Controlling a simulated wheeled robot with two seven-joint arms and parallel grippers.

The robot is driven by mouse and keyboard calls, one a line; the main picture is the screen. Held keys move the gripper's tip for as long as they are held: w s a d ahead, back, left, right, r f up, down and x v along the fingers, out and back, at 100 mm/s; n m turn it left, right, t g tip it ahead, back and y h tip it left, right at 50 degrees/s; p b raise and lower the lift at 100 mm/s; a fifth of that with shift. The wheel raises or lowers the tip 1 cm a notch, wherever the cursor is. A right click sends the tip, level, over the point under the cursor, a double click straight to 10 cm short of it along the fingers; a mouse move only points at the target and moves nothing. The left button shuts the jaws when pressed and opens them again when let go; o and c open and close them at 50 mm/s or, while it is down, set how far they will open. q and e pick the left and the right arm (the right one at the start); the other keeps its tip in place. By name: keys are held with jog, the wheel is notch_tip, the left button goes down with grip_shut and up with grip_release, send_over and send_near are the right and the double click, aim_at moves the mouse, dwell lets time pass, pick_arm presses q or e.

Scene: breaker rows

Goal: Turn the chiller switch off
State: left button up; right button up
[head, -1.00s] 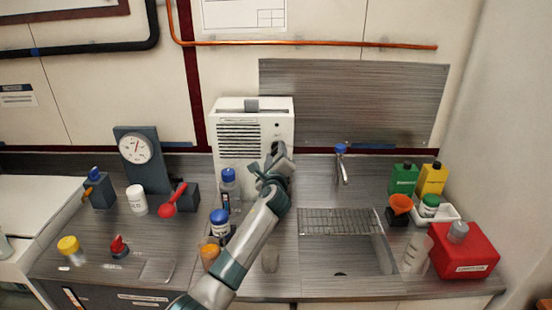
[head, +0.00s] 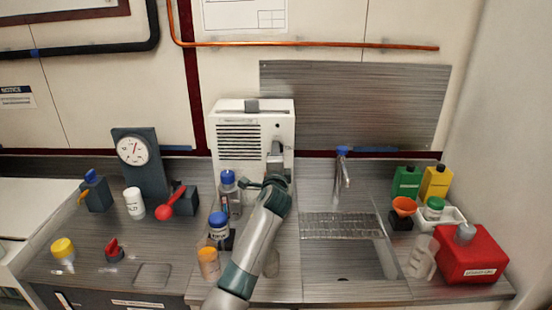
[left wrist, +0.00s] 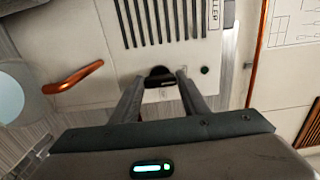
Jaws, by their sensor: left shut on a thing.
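The chiller (head: 255,127) is a white box with dark vent slots, standing on the counter against the back wall. In the left wrist view its front panel (left wrist: 110,60) fills the upper middle. The chiller switch (left wrist: 158,78) is a dark piece low on that panel, with a small label under it. A small green round spot (left wrist: 205,71) sits to its right. My left gripper (head: 276,152) is at the chiller's lower right front and hides the switch in the head view. In the left wrist view its fingers (left wrist: 160,88) are shut on the switch. My right gripper is out of view.
Blue-capped bottles (head: 229,192) and an orange-capped bottle (head: 208,264) stand close left of my arm. A sink with a wire rack (head: 341,226) and tap (head: 342,165) lies right. A red canister (head: 472,258) stands far right. A dial gauge (head: 133,151) stands left.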

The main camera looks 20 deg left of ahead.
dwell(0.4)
pick_arm(q)
jog(key=o, duration=1.1)
jog(key=shift+c, duration=0.2)
jog(key=shift+s, duration=0.1)
jog(key=b+v, duration=0.3)
jog(key=v, duration=1.4)
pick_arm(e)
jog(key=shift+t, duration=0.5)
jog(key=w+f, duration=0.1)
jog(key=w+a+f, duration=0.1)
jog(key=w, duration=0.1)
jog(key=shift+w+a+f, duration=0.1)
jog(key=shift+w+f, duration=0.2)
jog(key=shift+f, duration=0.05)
pick_arm(q)
jog(key=shift+s, duration=0.1)
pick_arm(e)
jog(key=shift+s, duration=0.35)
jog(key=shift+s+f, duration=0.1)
